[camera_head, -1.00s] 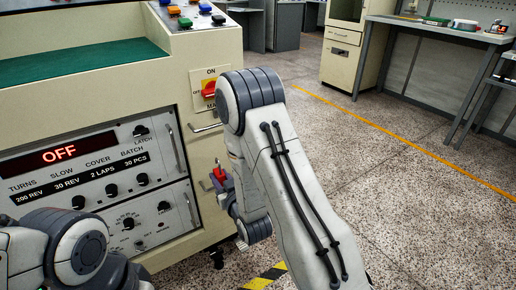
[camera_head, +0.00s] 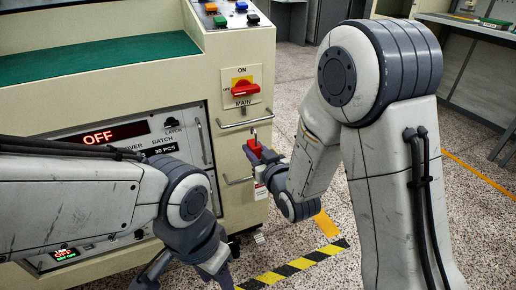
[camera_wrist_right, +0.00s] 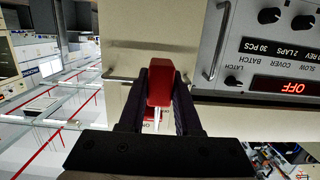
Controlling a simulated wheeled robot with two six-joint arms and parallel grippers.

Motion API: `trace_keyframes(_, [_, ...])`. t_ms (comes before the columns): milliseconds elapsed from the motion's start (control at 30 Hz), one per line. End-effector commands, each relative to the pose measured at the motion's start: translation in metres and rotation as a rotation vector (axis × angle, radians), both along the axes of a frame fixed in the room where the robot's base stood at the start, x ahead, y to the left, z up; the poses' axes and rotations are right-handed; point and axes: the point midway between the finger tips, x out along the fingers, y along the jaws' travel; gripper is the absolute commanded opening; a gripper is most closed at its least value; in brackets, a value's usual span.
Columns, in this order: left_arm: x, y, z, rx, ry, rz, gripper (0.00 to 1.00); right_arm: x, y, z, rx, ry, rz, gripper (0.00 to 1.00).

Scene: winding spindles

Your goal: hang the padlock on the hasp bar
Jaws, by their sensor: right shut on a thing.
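The red padlock (camera_head: 254,150) is in my right gripper (camera_head: 263,158), just in front of the cream cabinet's front. Its shackle points up and its top is close below the metal hasp bar (camera_head: 246,124); I cannot tell whether they touch. In the right wrist view the padlock's red body (camera_wrist_right: 160,85) sits between the two dark fingers of my right gripper (camera_wrist_right: 161,92), and a bar (camera_wrist_right: 118,77) shows to its left. My left gripper (camera_head: 190,274) is low at the bottom edge, partly cut off, and its jaw opening is unclear.
The red main switch (camera_head: 245,89) is above the bar. A second handle (camera_head: 238,181) is on the cabinet below. The control panel (camera_head: 184,125) is to the left, partly behind my left arm. Striped floor tape (camera_head: 295,265) lies in front; floor to the right is clear.

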Motion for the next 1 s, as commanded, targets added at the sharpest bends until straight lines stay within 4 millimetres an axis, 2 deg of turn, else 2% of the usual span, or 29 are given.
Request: trace_keyframes(1000, [0.000,0.000,0.019,0.000,0.000,0.000,0.50,0.075,0.022,0.000,0.001,-0.002,-0.003,0.00])
